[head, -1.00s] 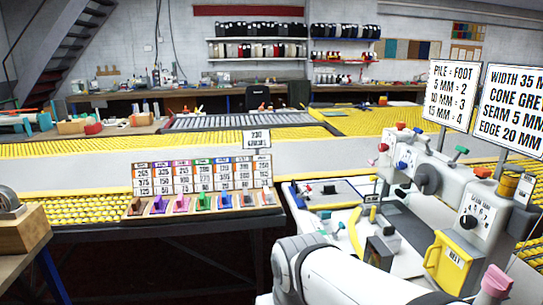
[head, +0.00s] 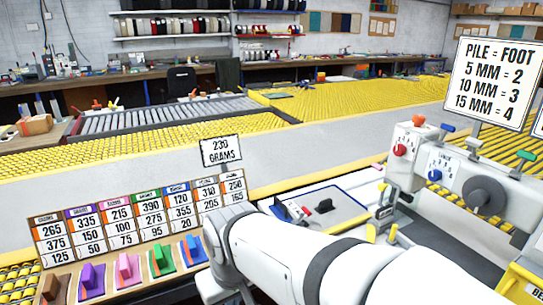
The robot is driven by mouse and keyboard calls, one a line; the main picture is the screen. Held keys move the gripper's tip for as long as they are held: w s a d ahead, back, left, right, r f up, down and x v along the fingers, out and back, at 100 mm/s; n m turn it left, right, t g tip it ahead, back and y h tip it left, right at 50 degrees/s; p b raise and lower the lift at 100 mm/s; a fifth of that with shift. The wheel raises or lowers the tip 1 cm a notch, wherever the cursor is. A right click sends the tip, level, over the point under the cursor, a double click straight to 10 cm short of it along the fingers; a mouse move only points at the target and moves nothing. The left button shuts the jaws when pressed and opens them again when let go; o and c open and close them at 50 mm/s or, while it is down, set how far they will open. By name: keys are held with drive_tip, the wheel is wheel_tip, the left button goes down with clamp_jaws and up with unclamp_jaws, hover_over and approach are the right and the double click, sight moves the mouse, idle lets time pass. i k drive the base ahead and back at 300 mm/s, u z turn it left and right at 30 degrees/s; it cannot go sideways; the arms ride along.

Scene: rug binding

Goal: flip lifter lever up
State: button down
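The white sewing machine (head: 455,178) stands at the right in the head view, partly cut off by the picture edge. It carries a red dial (head: 399,150), a blue dial (head: 434,175) and a large grey round knob (head: 484,197). A blue-tipped lever (head: 447,128) and a green-tipped lever (head: 526,155) stick out at its top, near an orange knob (head: 418,120). I cannot tell which of these is the lifter lever. My white arm crosses the lower middle and hides part of the machine's table. My gripper is out of view.
A rack of number cards (head: 118,232) with coloured blocks in front stands at the lower left. A "230 grams" sign (head: 221,150) rises behind it. A grey tray (head: 318,208) with a black knob lies beyond my arm. A yellow bin (head: 522,285) sits at the lower right.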

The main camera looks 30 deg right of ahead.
sight(378, 167)
drive_tip(key=z, duration=0.2)
drive_tip(key=i, duration=0.65)
drive_tip(key=z, duration=0.45)
drive_tip(key=k, duration=0.95)
drive_tip(key=z, duration=0.15)
drive_tip(key=i, duration=0.95)
drive_tip(key=u, duration=0.05)
